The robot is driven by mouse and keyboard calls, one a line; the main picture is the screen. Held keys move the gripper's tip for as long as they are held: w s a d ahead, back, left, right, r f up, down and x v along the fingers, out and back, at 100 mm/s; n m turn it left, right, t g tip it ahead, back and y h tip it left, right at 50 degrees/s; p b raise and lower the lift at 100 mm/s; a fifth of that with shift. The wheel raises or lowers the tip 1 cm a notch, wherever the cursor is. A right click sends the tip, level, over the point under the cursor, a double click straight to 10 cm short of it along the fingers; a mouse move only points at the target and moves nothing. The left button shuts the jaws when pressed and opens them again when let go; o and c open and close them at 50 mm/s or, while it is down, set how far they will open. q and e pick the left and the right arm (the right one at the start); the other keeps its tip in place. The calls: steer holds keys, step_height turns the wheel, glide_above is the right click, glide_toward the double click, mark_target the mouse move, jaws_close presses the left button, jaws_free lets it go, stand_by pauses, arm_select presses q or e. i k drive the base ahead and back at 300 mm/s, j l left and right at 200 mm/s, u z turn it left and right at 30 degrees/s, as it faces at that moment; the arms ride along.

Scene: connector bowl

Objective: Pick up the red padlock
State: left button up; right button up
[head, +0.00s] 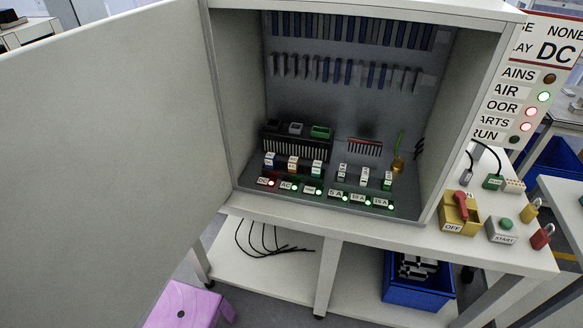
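The red padlock (542,237) sits at the right end of the white bench top (400,240), close to its right edge. Its light metal shackle shows above the red body. A yellow padlock (531,211) sits just behind it. The grey START box (501,231) with a green button is just left of the red padlock. Neither of my grippers is in view.
A yellow box with a red handle marked OFF (459,216) stands farther left on the bench. An open cabinet (330,200) holds connectors and lit labels; its large door (110,150) fills the left. A blue crate (418,297) and purple stool (182,303) are below.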

mark_target(541, 238)
steer(key=z, duration=0.5)
steer(key=l+z, duration=0.15)
steer(key=z, duration=0.35)
steer(key=i+l+z, duration=0.1)
steer(key=z, duration=0.4)
steer(key=i+l+z, duration=0.1)
steer(key=z, duration=0.4)
steer(key=i+l, duration=0.15)
steer(key=i, duration=0.3)
steer(key=i+l, duration=0.15)
steer(key=i, duration=0.3)
steer(key=i+l, duration=0.1)
steer(key=i, duration=0.35)
